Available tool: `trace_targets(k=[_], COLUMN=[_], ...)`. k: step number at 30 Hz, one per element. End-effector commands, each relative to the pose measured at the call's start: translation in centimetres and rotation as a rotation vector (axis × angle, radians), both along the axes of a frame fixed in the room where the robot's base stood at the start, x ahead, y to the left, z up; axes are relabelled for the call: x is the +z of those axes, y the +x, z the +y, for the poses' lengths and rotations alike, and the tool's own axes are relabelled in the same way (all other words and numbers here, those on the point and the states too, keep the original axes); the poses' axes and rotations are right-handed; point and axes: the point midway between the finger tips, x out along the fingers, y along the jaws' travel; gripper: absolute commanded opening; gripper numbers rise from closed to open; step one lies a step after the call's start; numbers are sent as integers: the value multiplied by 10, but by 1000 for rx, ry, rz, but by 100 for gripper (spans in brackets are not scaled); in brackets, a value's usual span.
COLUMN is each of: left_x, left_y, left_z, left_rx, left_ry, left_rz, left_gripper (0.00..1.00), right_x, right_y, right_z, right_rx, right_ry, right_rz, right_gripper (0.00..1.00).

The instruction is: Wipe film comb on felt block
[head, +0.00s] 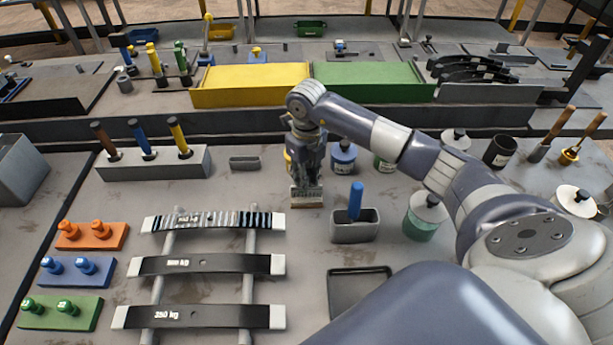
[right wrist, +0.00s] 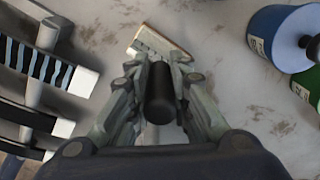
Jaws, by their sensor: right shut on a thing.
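My right gripper (head: 306,165) points down over the middle of the table. In the right wrist view, its fingers (right wrist: 160,108) are shut around a dark round handle (right wrist: 160,92), which I take to be the film comb's. Below the fingers is a pale, ridged piece with a tan edge (head: 307,196), also in the right wrist view (right wrist: 158,44). It looks like the comb's toothed end at or on the felt block, but I cannot tell the two apart or whether they touch. My left gripper is not in view.
A handle holder (head: 152,165) and a small grey block (head: 245,162) stand left of the gripper. A blue jar (head: 343,160), a grey cup with a blue handle (head: 354,228) and a green jar (head: 423,222) stand right.

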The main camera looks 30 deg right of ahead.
Motion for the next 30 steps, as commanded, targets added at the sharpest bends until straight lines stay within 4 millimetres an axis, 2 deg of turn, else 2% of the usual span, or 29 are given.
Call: trace_targets(k=[15, 30], left_x=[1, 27], left_y=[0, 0], left_z=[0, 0], left_rx=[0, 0], left_ry=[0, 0], left_rz=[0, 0], left_gripper=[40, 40], right_x=[0, 40], right_y=[-1, -1], right_z=[1, 0], right_rx=[1, 0], right_ry=[0, -1], right_rz=[4, 2], right_gripper=[0, 0])
